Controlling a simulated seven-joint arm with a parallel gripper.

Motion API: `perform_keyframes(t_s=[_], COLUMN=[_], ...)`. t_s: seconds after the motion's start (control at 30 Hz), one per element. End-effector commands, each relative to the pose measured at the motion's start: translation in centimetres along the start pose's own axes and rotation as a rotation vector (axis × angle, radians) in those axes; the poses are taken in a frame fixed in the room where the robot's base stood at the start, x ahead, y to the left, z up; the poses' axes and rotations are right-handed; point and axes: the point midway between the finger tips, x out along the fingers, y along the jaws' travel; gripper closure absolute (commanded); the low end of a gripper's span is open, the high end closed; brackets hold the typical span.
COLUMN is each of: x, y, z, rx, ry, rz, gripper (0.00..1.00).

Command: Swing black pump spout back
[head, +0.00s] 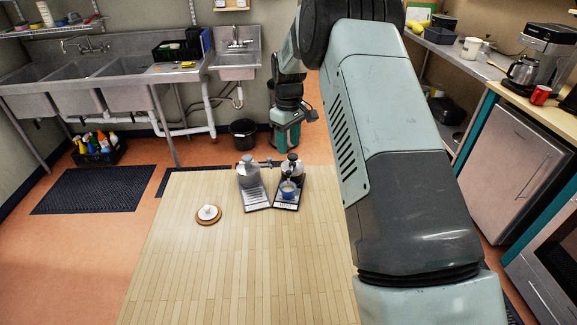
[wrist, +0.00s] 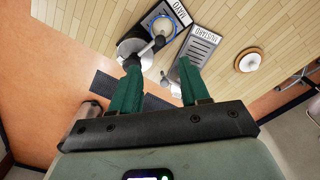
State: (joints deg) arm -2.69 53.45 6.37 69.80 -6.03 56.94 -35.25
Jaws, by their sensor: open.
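The black pump (head: 292,168) stands at the far edge of the wooden table, on a dark tray (head: 285,206). A blue-rimmed cup (head: 288,189) is on that tray. In the wrist view the tray reads MAYO, and the dark spout (wrist: 158,43) reaches toward the cup (wrist: 166,32). My gripper (wrist: 158,64) is open, its green fingers spread, with nothing seen between them. The left fingertip overlaps the pump's head in the picture; I cannot tell whether they touch. In the head view my gripper (head: 284,138) is beyond the pumps.
A grey pump (head: 249,175) with a tray reading MUSTARD (wrist: 200,46) stands close to the left of the black pump in the head view. A round wooden board with a white item (head: 208,212) lies farther left. The near tabletop (head: 235,275) is clear.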

Motion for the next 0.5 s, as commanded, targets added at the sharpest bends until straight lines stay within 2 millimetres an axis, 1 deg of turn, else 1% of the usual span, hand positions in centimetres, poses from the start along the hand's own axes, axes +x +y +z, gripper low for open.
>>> perform_keyframes(t_s=[0.03,0.3,0.4,0.5], x=[0.9,6.0,7.6,8.7], y=[-0.1,-0.1,-0.1,-0.1], z=[0.1,0.1,0.1,0.1], rx=[0.000,0.001,0.001,0.001], ry=[-0.005,-0.004,-0.003,-0.004], rz=[-0.003,-0.002,-0.001,-0.002], gripper=[0.54,0.54,0.54,0.54])
